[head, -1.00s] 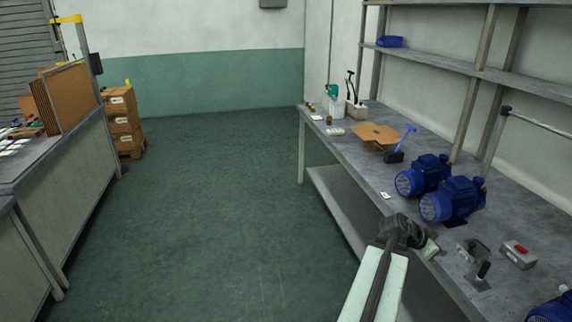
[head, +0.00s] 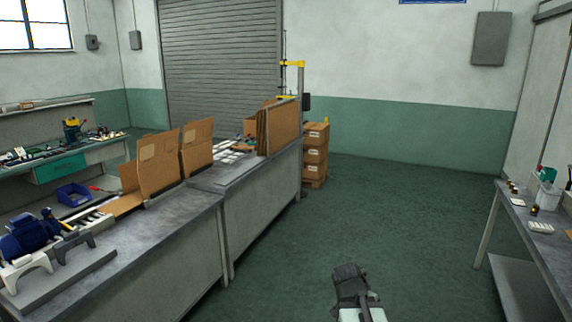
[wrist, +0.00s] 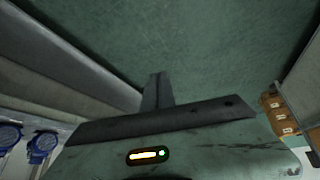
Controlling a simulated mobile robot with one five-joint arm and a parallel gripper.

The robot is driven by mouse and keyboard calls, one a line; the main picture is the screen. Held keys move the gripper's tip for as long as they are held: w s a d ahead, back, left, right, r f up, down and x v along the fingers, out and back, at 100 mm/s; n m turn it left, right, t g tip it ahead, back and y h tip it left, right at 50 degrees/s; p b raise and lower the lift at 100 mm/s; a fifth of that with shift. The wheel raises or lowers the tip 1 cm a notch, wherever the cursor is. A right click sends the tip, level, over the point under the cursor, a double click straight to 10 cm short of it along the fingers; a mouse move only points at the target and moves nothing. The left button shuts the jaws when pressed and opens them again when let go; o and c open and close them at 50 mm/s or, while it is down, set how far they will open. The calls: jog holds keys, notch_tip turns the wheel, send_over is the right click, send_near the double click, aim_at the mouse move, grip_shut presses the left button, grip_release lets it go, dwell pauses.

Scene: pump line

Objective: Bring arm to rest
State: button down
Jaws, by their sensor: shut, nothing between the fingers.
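My gripper (head: 349,273) shows at the bottom of the head view, right of the middle, above the open green floor. It is shut and empty. The pale end of my arm shows just below it. In the wrist view my gripper's dark fingers (wrist: 157,90) are together, with the green floor beyond them. My gripper touches no bench or object.
A long grey bench (head: 170,262) with cardboard boxes (head: 158,162) and a blue pump (head: 28,236) runs along the left. Another workbench (head: 520,220) stands at the right edge. Stacked cartons (head: 315,155) stand behind the left bench. The floor (head: 400,215) between is clear.

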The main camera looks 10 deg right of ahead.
jog(key=s+a+n+g+y, duration=0.1)
jog(key=a+n, duration=0.2)
jog(key=a, duration=0.4)
jog(key=s+a+f+n+g+y, duration=0.1)
jog(key=s+a+n+y, duration=0.1)
jog(key=a, duration=0.5)
jog(key=s+a+f+n+g+y, duration=0.1)
jog(key=s+a+n+y, duration=0.1)
jog(key=a+n, duration=0.3)
jog(key=shift+s+a+p, duration=0.25)
jog(key=shift+a+p, duration=0.1)
jog(key=shift+a, duration=0.75)
